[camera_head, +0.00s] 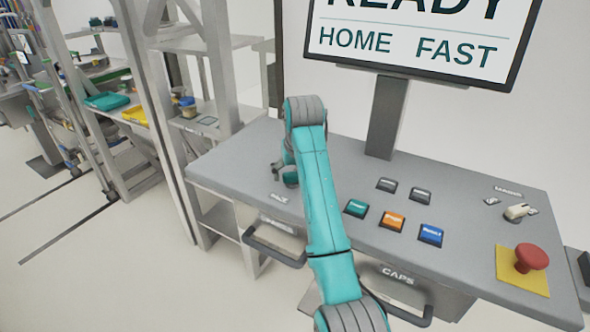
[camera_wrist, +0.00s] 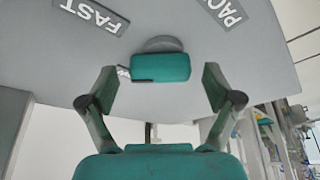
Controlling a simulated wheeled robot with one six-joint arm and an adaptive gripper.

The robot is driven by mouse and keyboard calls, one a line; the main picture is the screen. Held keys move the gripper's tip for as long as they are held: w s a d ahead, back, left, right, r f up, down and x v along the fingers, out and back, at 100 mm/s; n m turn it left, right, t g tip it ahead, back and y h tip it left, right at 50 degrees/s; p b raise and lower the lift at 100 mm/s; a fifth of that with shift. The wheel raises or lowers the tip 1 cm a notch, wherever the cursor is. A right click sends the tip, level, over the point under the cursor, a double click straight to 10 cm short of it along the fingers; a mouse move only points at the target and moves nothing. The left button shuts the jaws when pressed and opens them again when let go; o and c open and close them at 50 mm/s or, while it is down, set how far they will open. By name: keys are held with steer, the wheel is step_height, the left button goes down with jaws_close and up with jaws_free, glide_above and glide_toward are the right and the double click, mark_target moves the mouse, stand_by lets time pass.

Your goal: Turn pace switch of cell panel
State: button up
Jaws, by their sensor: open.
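The pace switch (camera_wrist: 160,67) shows in the wrist view as a teal bar knob on a round grey base. My gripper (camera_wrist: 160,82) is open, one finger on each side of the knob, with a gap visible on both sides. In the head view my gripper (camera_head: 285,172) is at the left part of the cell panel (camera_head: 235,165), and my arm hides the switch. The screen (camera_head: 420,35) reads READY, HOME and FAST.
Two grey buttons and a green, an orange and a blue button (camera_head: 431,235) lie right of my arm. A cream-knobbed switch (camera_head: 517,211) and a red mushroom button (camera_head: 530,258) stand at the right. Dark handles (camera_head: 275,248) jut from the front edge. Shelving stands left.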

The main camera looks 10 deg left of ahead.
steer(key=shift+f, duration=0.1)
steer(key=c, duration=1.1)
steer(key=shift+c, duration=0.2)
steer(key=shift+w, duration=0.1)
steer(key=n, duration=0.2)
steer(key=n+g+y, duration=0.1)
steer(key=n, duration=0.1)
steer(key=shift+w+n+y, duration=0.1)
steer(key=shift+n+y, duration=0.2)
steer(key=n+g+y, duration=0.1)
steer(key=n, duration=0.3)
steer(key=shift+w+n, duration=0.1)
steer(key=shift+n, duration=0.3)
steer(key=shift+g, duration=0.3)
steer(key=o, duration=1.1)
steer(key=shift+o, duration=0.2)
